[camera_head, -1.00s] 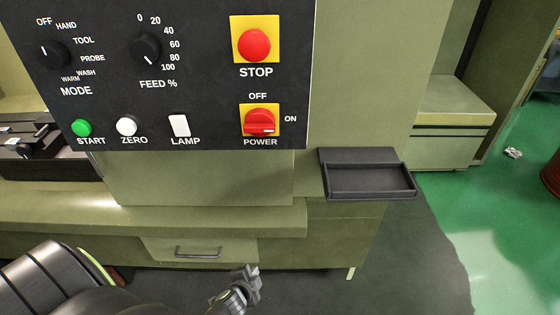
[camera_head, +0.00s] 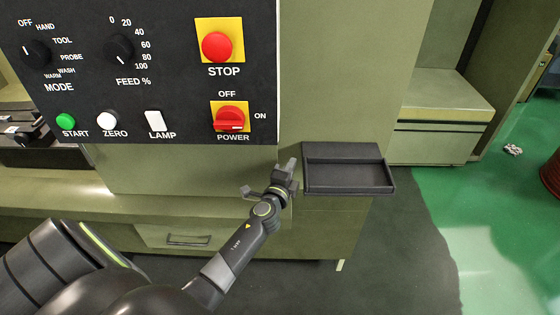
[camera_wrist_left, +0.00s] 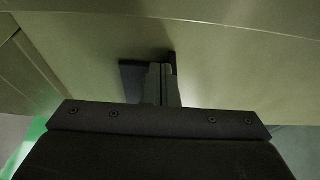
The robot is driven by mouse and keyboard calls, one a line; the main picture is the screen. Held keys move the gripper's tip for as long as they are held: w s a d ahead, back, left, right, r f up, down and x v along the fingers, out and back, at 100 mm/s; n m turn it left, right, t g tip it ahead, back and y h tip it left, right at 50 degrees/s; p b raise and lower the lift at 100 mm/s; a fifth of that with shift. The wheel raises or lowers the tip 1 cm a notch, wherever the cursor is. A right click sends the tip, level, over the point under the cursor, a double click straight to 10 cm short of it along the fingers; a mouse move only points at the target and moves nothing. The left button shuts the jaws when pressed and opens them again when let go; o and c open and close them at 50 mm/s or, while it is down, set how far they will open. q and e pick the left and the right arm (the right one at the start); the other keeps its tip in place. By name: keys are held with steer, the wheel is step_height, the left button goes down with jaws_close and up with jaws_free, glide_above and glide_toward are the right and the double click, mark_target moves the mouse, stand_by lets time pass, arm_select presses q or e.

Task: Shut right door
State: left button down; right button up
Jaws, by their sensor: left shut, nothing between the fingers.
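My left gripper (camera_head: 288,172) is shut and empty in the head view, in front of the green machine front (camera_head: 345,90) and just left of the black tray. In the left wrist view its closed fingers (camera_wrist_left: 162,84) point at a green panel (camera_wrist_left: 95,50). A dark piece (camera_wrist_left: 131,80) shows beside the fingers, and I cannot tell whether it is a handle. Whether the fingers touch the panel is unclear. I cannot pick out the right door or its edge for certain. My right gripper is not in view.
The black control panel (camera_head: 170,100) with its red stop button (camera_head: 217,46) hangs at the upper left. The shallow black tray (camera_head: 348,176) juts out right of my gripper. A drawer handle (camera_head: 188,239) is lower left. Green floor (camera_head: 445,215) is open at the right.

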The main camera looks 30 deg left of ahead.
arm_select(q)
steer(key=a, duration=0.4)
steer(key=shift+w+p, duration=0.1)
steer(key=shift+p, duration=0.2)
